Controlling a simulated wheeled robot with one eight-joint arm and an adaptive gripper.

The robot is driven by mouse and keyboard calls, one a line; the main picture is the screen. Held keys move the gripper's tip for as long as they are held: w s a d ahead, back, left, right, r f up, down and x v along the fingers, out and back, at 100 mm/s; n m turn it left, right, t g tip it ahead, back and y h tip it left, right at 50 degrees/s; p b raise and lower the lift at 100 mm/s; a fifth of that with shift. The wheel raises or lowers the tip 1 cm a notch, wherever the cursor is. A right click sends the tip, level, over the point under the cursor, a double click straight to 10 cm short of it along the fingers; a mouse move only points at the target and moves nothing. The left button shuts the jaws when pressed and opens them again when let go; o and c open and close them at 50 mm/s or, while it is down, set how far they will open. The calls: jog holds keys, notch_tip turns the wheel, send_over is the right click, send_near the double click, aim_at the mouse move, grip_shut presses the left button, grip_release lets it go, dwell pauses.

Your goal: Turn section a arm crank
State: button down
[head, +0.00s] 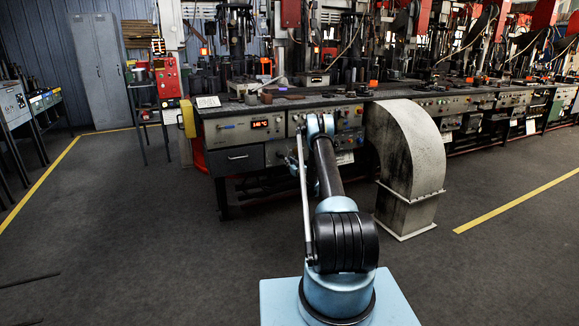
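The long rotary moulding bench (235,130) runs from the middle of the head view to the far right. Its nearest section has a grey control panel with a lit red display (261,124). Tools and upright posts crowd its top. I cannot pick out the section a arm crank among them. My blue and black arm (330,170) rises from a pale blue base in front of the bench and covers part of its front. I cannot make out my gripper or its fingers.
A large grey curved duct (410,150) stands on the floor right of my arm, against the bench. A grey locker (102,70) and a red control box (168,78) are at the back left.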

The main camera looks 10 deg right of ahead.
dwell(0.3)
jog(key=m, duration=0.1)
jog(key=f+m, duration=0.1)
jog(key=shift+s+a+m, duration=0.2)
jog(key=shift+a+m, duration=0.15)
jog(key=shift+m, duration=0.05)
jog(key=s+a+r+m, duration=0.1)
jog(key=a+m, duration=0.6)
jog(key=m, duration=1.3)
jog(key=shift+s+r, duration=0.2)
jog(key=shift+s, duration=0.45)
jog(key=shift+a, duration=0.1)
jog(key=c, duration=1.6)
grip_release()
jog(key=shift+o, duration=0.6)
